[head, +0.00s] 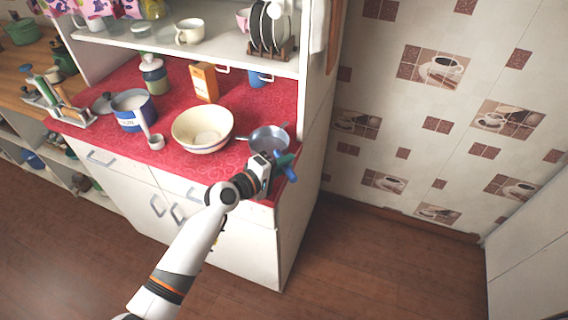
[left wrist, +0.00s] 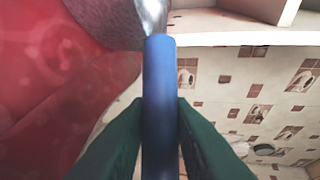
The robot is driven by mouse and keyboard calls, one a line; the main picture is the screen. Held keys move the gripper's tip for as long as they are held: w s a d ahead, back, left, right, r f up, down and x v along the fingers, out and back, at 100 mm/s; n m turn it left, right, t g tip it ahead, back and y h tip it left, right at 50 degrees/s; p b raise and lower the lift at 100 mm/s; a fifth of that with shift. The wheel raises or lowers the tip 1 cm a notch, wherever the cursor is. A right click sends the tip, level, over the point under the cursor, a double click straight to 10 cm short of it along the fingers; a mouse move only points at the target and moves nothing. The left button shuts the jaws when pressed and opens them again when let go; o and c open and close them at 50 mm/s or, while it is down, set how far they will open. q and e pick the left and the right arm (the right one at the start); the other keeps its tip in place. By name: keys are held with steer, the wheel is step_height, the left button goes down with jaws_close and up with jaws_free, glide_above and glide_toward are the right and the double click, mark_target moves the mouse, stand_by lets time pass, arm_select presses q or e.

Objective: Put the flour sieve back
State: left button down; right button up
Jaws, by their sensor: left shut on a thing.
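The flour sieve is a grey metal bowl (head: 268,138) with a blue handle, at the front right corner of the red counter in the head view. My left gripper (head: 284,168) is at the counter's front right edge and is shut on the sieve's handle. In the left wrist view the blue handle (left wrist: 160,110) stands between the green fingers, and the metal bowl (left wrist: 120,20) shows beyond it. I cannot tell whether the bowl touches the counter. My right gripper is not in view.
A cream mixing bowl (head: 202,130) stands just left of the sieve. A shelf with a plate rack (head: 268,40) hangs above.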

arm_select(q)
steer(key=shift+f, duration=0.1)
steer(key=c, duration=1.3)
jaws_free()
steer(key=shift+r, duration=0.2)
steer(key=shift+s+a, duration=0.25)
steer(key=shift+s, duration=0.05)
steer(key=b+v, duration=0.1)
steer(key=v, duration=1)
steer(key=shift+s+a+b, duration=0.1)
steer(key=shift+b, duration=0.2)
